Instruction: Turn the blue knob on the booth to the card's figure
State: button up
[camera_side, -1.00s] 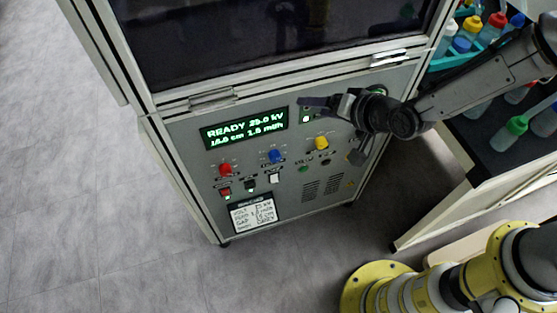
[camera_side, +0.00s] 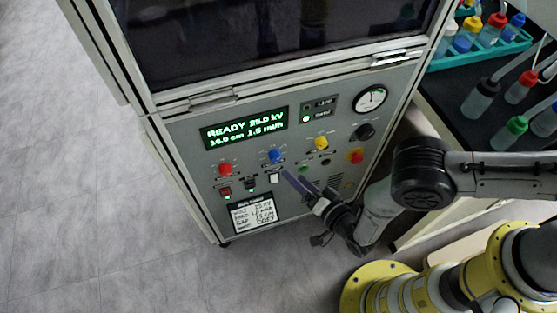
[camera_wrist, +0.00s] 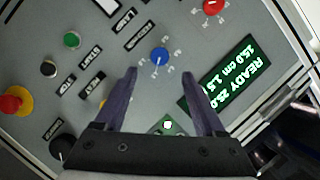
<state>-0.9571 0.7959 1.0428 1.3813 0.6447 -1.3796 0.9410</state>
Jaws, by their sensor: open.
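The blue knob (camera_side: 274,156) is on the booth's front panel (camera_side: 190,150), between a red knob (camera_side: 225,169) and a yellow knob (camera_side: 322,143). In the wrist view the blue knob (camera_wrist: 159,57) lies just beyond and between my fingertips. My gripper (camera_side: 288,173) is open and empty, close to the panel just below the knob; whether it touches the panel is unclear. Both fingers of my gripper (camera_wrist: 160,74) show in the wrist view. The white card (camera_side: 252,213) is low on the panel; its handwriting is too small to read surely. The green display (camera_side: 245,129) shows READY, kV, cm and ml/h figures.
Switches (camera_side: 250,184) sit under the knobs. A bench with bottles (camera_side: 515,125) stands right of the booth. Floor at left is clear.

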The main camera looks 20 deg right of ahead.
aim_at(276, 160)
jog(key=x, duration=0.9)
jog(key=shift+f, duration=0.1)
grip_shut()
